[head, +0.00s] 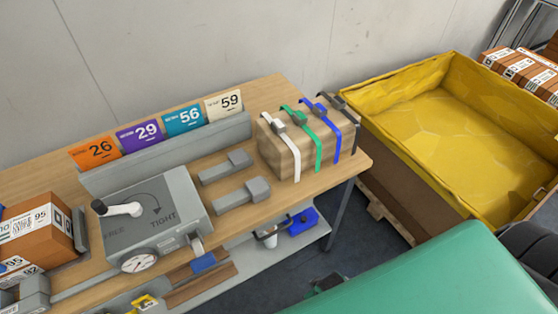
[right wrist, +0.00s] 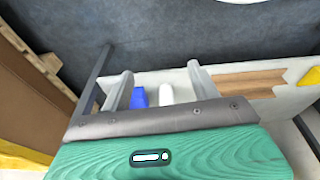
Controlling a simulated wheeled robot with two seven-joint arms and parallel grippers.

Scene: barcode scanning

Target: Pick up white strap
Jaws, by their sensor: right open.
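The white strap (head: 291,155) lies over the front left part of a wooden block (head: 307,150) and hangs down its near face, with a grey buckle on top. The block stands at the right end of the table. My right gripper (right wrist: 160,82) is open and empty, its two grey fingers apart above the lower shelf. The strap is not in the right wrist view. In the head view my green right arm fills the lower right, below and right of the block, and the fingers cannot be made out. My left gripper is not in view.
Green (head: 310,135), blue (head: 329,125) and dark grey straps share the block. Grey clamps (head: 243,195) and a tension device (head: 150,220) stand left of it. A yellow-lined crate (head: 400,143) is right of the table. Blue (head: 302,222) and white items sit on the lower shelf.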

